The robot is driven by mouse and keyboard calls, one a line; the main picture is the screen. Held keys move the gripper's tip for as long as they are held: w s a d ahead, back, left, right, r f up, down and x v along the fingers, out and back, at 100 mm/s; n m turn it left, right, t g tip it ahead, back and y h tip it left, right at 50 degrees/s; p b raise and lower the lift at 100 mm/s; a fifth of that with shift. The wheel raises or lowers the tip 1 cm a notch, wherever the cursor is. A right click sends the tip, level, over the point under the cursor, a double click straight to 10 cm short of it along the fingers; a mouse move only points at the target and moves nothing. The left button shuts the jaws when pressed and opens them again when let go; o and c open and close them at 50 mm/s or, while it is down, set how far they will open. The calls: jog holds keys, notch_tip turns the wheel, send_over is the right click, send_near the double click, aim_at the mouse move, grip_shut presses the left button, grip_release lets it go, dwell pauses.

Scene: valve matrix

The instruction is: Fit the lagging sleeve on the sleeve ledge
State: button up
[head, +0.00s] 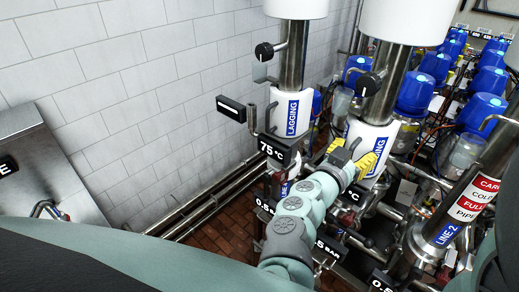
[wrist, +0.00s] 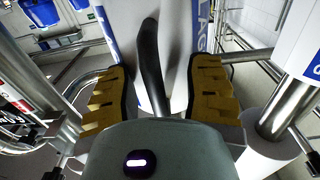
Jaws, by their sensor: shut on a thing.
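A white lagging sleeve (head: 368,134) with a blue LAGGING label is at the lower part of the right steel pipe in the head view. My gripper (head: 362,160), with yellow fingers, is shut on this sleeve. In the wrist view the white sleeve (wrist: 181,60) stands between the two yellow fingers, with a dark curved handle (wrist: 150,65) in front of it. A second white lagging sleeve (head: 292,117) sits on the left pipe. I cannot make out the sleeve ledge, nor whether the held sleeve rests on it.
A black-knobbed lever (head: 366,84) projects from the right pipe above the held sleeve. A 75 °C sign (head: 272,151) hangs close left of my arm. Several blue-capped units (head: 417,92) crowd the right. The LINE 2 pipe (head: 462,215) stands at front right. A tiled wall (head: 130,90) is left.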

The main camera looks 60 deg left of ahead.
jog(key=o, duration=1.2)
jog(key=shift+f, duration=0.1)
